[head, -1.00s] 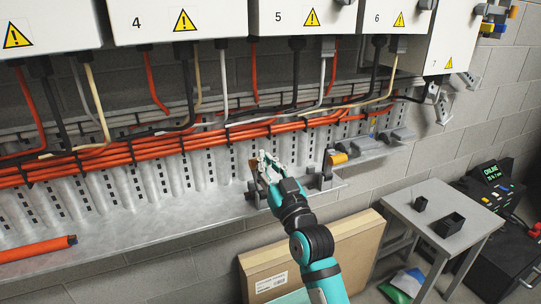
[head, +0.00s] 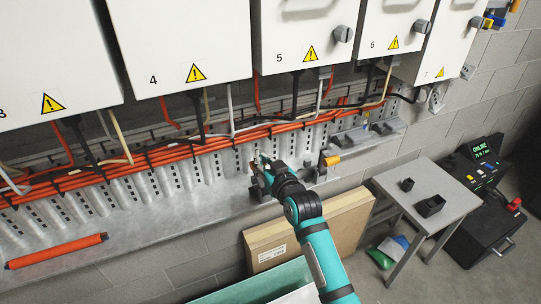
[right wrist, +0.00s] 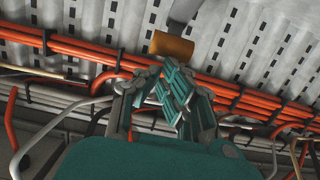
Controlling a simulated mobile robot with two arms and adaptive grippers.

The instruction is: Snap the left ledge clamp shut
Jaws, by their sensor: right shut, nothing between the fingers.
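The left ledge clamp (head: 257,187) is a dark grey fixture on the metal ledge, partly hidden by my right arm. A small brownish-orange part shows at its top, so I cannot tell from the head view how far its lever is turned. My right gripper (head: 262,161) is right at this clamp, shut and empty. In the right wrist view the fingers (right wrist: 178,92) are together, just short of an orange handle (right wrist: 171,46) on a grey lever. A gap seems to show between fingers and handle. My left gripper is not in view.
A second clamp with an orange handle (head: 331,160) stands to the right on the ledge (head: 150,225). Orange cables (head: 110,173) run behind, under white cabinets (head: 180,45). An orange tube (head: 57,251) lies at left. A cardboard box (head: 290,238) and grey table (head: 425,190) stand below.

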